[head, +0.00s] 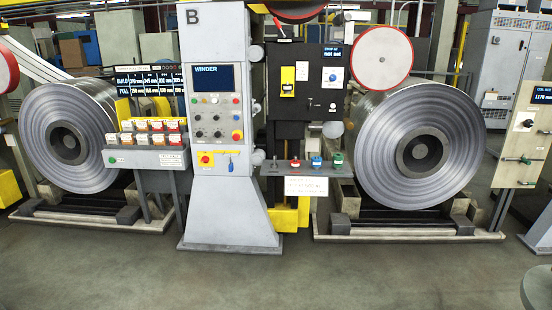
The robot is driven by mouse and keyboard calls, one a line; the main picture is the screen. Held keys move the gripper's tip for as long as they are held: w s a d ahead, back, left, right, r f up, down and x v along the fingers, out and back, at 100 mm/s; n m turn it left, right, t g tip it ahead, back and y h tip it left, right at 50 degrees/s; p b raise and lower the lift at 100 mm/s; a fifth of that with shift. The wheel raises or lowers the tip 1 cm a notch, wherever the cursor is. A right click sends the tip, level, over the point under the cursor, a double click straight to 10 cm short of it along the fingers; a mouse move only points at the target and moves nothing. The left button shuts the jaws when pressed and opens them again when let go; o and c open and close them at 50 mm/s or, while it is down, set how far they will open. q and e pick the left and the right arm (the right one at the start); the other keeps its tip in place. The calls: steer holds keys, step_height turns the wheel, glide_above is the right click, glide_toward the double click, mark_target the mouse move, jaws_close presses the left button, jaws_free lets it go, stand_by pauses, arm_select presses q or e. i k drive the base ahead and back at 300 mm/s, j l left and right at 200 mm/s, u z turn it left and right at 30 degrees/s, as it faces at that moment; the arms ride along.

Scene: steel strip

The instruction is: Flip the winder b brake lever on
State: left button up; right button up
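The winder column (222,215) marked "B" stands upright left of the middle. Its control panel has a "WINDER" screen (213,77), knobs and several small buttons. Below these, a yellow plate carries a red knob (205,159). A red-tipped lever (281,29) sticks up at a tilt above the black cabinet right of the column. The labels are too small to tell which is the brake lever. Neither of my grippers is in view.
Large steel coils stand left (68,110) and right (385,150) of the column, above low floor frames. A shelf (300,170) with small coloured knobs juts out right of the column. A beige panel (522,140) stands far right. The grey floor (250,285) in front is mostly clear.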

mark_target(278, 25)
steer(key=i+j, duration=0.1)
steer(key=i, duration=0.35)
steer(key=i+j+z, duration=0.1)
steer(key=i, duration=0.4)
steer(key=i+j, duration=0.1)
steer(key=i, duration=0.35)
steer(key=i+j+u, duration=0.15)
steer(key=i, duration=0.5)
steer(key=i+j+u, duration=0.1)
steer(key=i, duration=0.6)
steer(key=i+j+u, duration=0.15)
steer(key=i, duration=0.55)
